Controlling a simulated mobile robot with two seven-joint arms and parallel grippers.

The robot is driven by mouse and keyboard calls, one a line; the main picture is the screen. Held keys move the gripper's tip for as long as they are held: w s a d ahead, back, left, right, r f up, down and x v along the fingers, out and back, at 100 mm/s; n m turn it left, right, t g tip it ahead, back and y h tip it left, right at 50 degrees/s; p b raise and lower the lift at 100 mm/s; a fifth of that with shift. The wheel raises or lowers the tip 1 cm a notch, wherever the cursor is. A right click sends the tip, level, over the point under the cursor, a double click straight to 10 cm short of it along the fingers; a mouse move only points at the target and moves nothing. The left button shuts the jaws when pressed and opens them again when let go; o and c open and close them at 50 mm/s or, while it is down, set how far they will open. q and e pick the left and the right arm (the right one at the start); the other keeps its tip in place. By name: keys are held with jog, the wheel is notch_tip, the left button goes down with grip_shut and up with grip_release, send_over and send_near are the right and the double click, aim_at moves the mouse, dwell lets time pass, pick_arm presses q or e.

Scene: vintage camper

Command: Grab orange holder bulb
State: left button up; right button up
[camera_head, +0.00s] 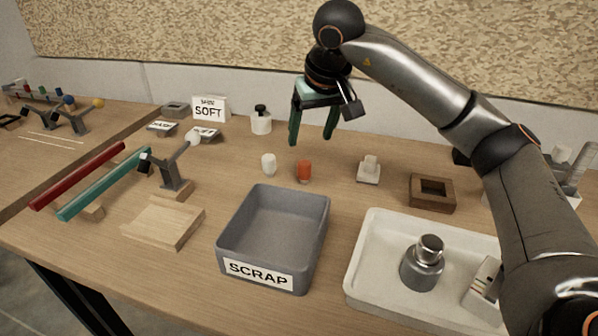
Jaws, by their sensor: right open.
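A small orange cylinder (304,172), which looks like the orange holder bulb, stands on the wooden table behind the grey scrap bin. A similar white piece (268,164) stands just to its left. My right gripper (311,140) reaches in from the right and points down. Its two dark green fingers are apart with nothing between them. In the picture the fingertips are just above the orange piece and do not appear to touch it; the exact height gap is hard to tell. My left gripper is not in view.
A grey bin labelled SCRAP (323,215) stands in front. A white tray (362,262) with a metal weight (422,268) lies at the right. A pale block (368,170) and a brown square frame (432,193) stand right of the orange piece. Red (80,174) and teal (105,184) bars lie left.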

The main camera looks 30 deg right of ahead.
jog(key=b, duration=0.1)
send_over(305, 163)
jog(key=s+a, duration=0.1)
jog(key=s, duration=0.2)
notch_tip(305, 163, down, 6)
jog(key=shift+w+r, duration=0.15)
jog(key=shift+r, duration=0.1)
jog(key=shift+w+f, duration=0.25)
jog(key=shift+f, duration=0.3)
jog(key=x, duration=0.3)
jog(key=b+x, duration=0.1)
jog(key=shift+w+d+f, duration=0.1)
jog(key=shift+w+d, duration=0.2)
jog(key=shift+d, duration=0.05)
jog(key=shift+w+f, duration=0.15)
jog(key=shift+f, duration=0.1)
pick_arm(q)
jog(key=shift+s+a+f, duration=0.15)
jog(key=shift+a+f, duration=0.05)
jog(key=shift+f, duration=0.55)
pick_arm(e)
grip_shut()
